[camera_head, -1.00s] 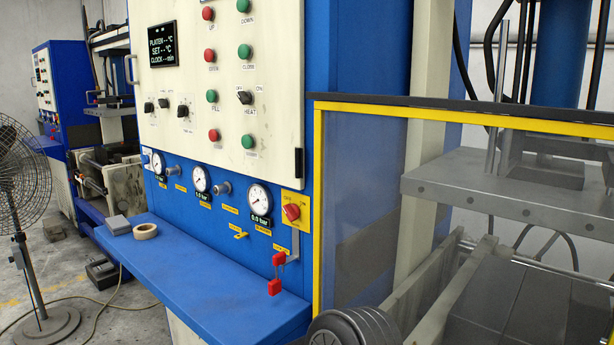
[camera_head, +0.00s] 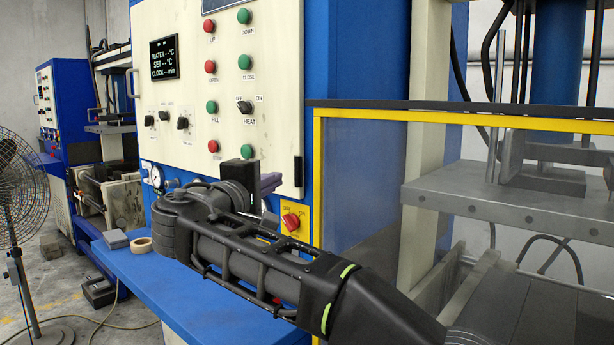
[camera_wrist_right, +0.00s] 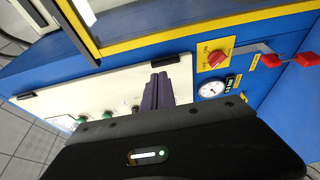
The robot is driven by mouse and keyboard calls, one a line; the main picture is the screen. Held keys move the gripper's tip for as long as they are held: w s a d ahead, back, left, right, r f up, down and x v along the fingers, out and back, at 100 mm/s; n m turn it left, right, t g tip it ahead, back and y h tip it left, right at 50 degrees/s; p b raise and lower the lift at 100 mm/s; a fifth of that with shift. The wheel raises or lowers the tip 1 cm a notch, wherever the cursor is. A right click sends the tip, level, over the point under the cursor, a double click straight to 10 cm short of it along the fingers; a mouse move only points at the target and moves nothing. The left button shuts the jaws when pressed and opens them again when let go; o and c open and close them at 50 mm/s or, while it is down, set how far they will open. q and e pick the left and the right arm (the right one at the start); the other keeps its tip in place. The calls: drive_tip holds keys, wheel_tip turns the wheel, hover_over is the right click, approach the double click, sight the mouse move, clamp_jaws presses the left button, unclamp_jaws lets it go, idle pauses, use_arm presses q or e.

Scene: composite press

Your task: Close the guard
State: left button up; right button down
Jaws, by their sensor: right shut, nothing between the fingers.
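The guard is a see-through panel in a yellow frame (camera_head: 470,122) at the right of the head view, in front of the press. Its yellow edge also crosses the top of the wrist view (camera_wrist_right: 150,34). My right gripper (camera_head: 270,183) is shut and empty in front of the lower part of the cream control panel (camera_head: 285,75), left of the guard and apart from it. Its dark purple fingers show in the wrist view (camera_wrist_right: 158,88), over the panel. A green button labelled CLOSE (camera_head: 245,62) is above the gripper. My left gripper is out of view.
A red rotary switch on a yellow plate (camera_head: 290,221) sits just right of my gripper. A blue shelf (camera_head: 190,290) with a tape roll (camera_head: 141,245) juts out below. My right arm hides most gauges. A fan (camera_head: 18,190) stands far left.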

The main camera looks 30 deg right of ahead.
drive_tip(key=p+x, duration=0.3)
drive_tip(key=x, duration=0.7)
drive_tip(key=shift+p, duration=0.3)
drive_tip(key=s, duration=0.1)
drive_tip(key=s+d, duration=0.1)
drive_tip(key=s, duration=0.1)
drive_tip(key=shift+s+f, duration=0.15)
drive_tip(key=shift+s, duration=0.2)
drive_tip(key=shift+s+d, duration=0.1)
